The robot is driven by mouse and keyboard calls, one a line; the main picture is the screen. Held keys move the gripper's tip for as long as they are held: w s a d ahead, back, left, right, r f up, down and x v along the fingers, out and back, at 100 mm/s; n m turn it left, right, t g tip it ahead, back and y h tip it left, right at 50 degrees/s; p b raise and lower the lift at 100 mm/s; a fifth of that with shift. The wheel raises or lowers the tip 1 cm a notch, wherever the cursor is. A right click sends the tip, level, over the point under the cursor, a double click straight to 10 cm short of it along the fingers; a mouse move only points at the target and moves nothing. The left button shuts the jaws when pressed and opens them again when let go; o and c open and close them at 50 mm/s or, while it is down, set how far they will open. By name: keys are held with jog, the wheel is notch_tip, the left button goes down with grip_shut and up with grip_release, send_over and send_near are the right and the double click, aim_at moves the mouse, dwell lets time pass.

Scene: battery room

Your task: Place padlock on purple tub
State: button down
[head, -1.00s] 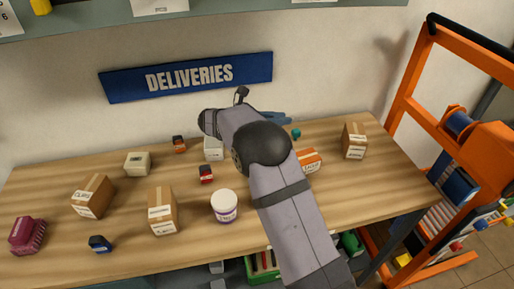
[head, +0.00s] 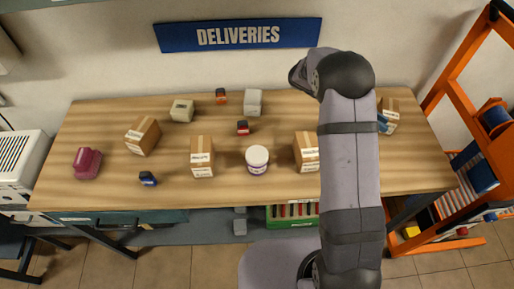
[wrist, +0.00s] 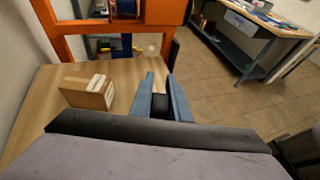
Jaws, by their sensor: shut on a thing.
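The tub (head: 257,159) is white with a purple label and a pale lid. It stands upright near the front middle of the table in the head view, with nothing on its lid. My gripper is at the right of the table in the head view, mostly hidden by my arm; its blue fingers (head: 385,122) show at the arm's right edge. In the wrist view my gripper (wrist: 161,85) is shut on a dark thing between its fingers. I take this for the padlock, but its shape cannot be made out. The gripper is well right of the tub.
A carton (head: 307,152) stands close right of the tub, another (head: 202,157) to its left. A small red-and-black item (head: 243,128) lies behind it. A carton (wrist: 87,92) is left of my gripper in the wrist view. An orange frame (head: 470,110) stands beyond the table's right end.

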jog(key=s+a+f+m+g+y, duration=0.2)
jog(key=s+a+f+m+g, duration=0.15)
jog(key=s+a, duration=0.2)
notch_tip(320, 180, up, 3)
jog(key=m+y, duration=2.1)
send_over(257, 161)
jog(key=s, duration=0.3)
jog(key=w+a+r+m+t+y, duration=0.3)
jog(key=w+r+m+t, duration=0.2)
jog(key=m+t, duration=0.2)
jog(key=shift+w+a+t+p, duration=0.2)
jog(key=shift+a+t+p, duration=0.15)
jog(key=shift+t+p, duration=0.15)
jog(key=shift+m, duration=0.25)
notch_tip(257, 161, down, 10)
jog(key=p, duration=0.2)
jog(key=shift+f, duration=0.1)
